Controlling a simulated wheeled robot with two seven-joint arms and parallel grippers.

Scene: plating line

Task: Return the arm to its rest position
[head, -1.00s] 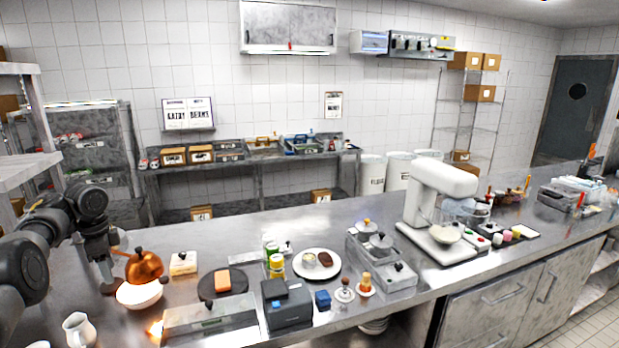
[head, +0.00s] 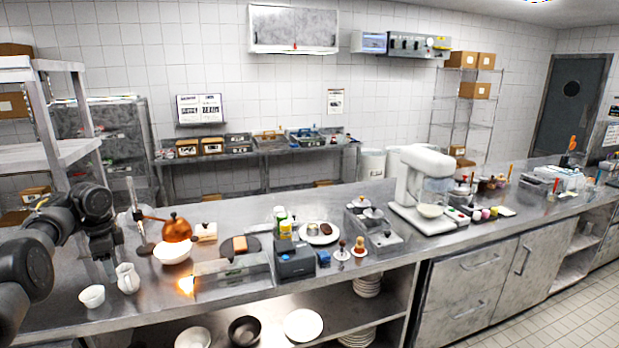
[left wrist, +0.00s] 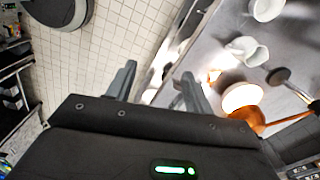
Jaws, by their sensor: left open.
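My left arm comes in from the left of the head view, with its left gripper (head: 108,268) hanging over the counter's left end, left of the white pitcher (head: 128,278). In the left wrist view the two fingers of the left gripper (left wrist: 158,85) stand apart with nothing between them. The steel counter (left wrist: 205,40) and the tiled floor (left wrist: 115,45) lie beyond the fingers. My right gripper is not in view.
A copper pot (head: 176,229), a white bowl (head: 172,253) and a small white cup (head: 91,296) stand near the arm. A steel shelf rack (head: 50,120) stands behind it. A white mixer (head: 425,165) stands farther right. Bowls and plates sit on the shelf below.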

